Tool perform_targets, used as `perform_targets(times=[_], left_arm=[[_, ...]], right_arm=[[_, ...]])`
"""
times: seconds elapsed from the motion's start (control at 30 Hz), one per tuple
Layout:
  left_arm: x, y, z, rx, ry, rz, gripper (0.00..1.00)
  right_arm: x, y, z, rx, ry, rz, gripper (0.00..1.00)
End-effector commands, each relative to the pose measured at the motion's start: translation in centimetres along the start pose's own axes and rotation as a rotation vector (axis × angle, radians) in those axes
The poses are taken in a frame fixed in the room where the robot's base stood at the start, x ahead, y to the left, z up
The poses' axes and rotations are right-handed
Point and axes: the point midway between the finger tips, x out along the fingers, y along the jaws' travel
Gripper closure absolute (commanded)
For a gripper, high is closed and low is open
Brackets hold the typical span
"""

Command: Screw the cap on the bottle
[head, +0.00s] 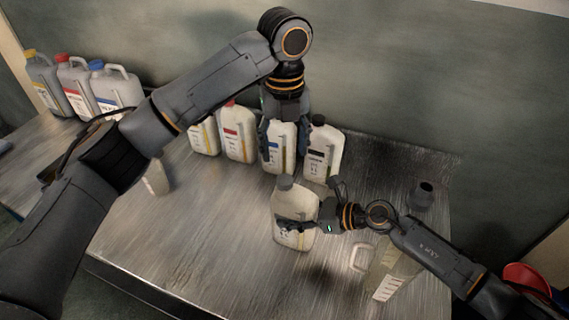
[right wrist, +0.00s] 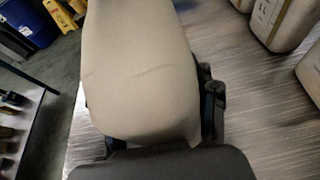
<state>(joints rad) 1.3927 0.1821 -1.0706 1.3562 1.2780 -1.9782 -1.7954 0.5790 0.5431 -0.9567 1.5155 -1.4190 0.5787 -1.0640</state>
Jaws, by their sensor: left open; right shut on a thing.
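I cannot tell how tightly the cap sits. My right gripper (head: 296,227) is shut around the bottle's body from the right. In the right wrist view the bottle (right wrist: 140,70) fills the space between the fingers; its top is out of frame. My left gripper (head: 284,150) is open and empty, pointing down behind and above the cap, in front of a back-row bottle with a blue label (head: 279,157).
Beside it stand bottles with a red label (head: 239,143) and a black label (head: 322,158). Several capped jugs (head: 115,90) stand at the back left. A translucent jug (head: 391,270) is below my right forearm, and a dark cup-like object (head: 421,195) is at right. The front-middle table is clear.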

Motion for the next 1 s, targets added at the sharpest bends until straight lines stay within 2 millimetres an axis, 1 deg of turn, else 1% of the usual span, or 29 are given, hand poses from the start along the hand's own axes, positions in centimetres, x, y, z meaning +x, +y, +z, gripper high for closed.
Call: perform_targets(times=[0.03, 0.1, 0.2, 0.33, 0.57, 0.6, 0.67, 0.7, 0.73, 1.0], left_arm=[[-1.0, -0.1, 0.0, 0.001, -0.002, -0.001, 0.4], [-2.1, 0.0, 0.0, 0.0, -0.003, -0.001, 0.4], [-3.0, 0.0, 0.1, -0.001, -0.002, 0.0, 0.4], [-3.5, 0.0, 0.0, 0.0, 0.0, 0.001, 0.4], [-3.6, 0.0, 0.0, 0.0, 0.0, 0.001, 0.4], [-3.6, 0.0, 0.0, 0.0, 0.0, 0.001, 0.4], [-3.6, 0.0, 0.0, 0.0, 0.0, 0.001, 0.4], [-3.6, 0.0, 0.0, 0.0, 0.0, 0.001, 0.4], [-3.6, 0.0, 0.0, 0.0, 0.0, 0.001, 0.4], [-3.6, 0.0, 0.0, 0.0, 0.0, 0.0, 0.4]], right_arm=[[0.0, 0.0, -0.1, 0.002, 0.002, 0.001, 1.0], [0.0, 0.0, -0.1, 0.002, 0.002, 0.001, 1.0], [0.0, 0.0, -0.1, 0.002, 0.002, 0.001, 1.0], [0.0, 0.0, -0.1, 0.002, 0.002, 0.001, 1.0], [0.0, 0.0, -0.1, 0.002, 0.002, 0.001, 1.0], [0.0, 0.0, -0.1, 0.002, 0.002, 0.001, 0.38], [0.0, 0.0, -0.1, 0.002, 0.002, 0.001, 0.26], [0.0, 0.0, -0.1, 0.001, 0.002, 0.001, 0.18], [0.0, 0.0, -0.1, 0.001, 0.002, 0.001, 0.16], [0.0, 0.0, 0.0, 0.0, 0.001, 0.0, 0.16]])
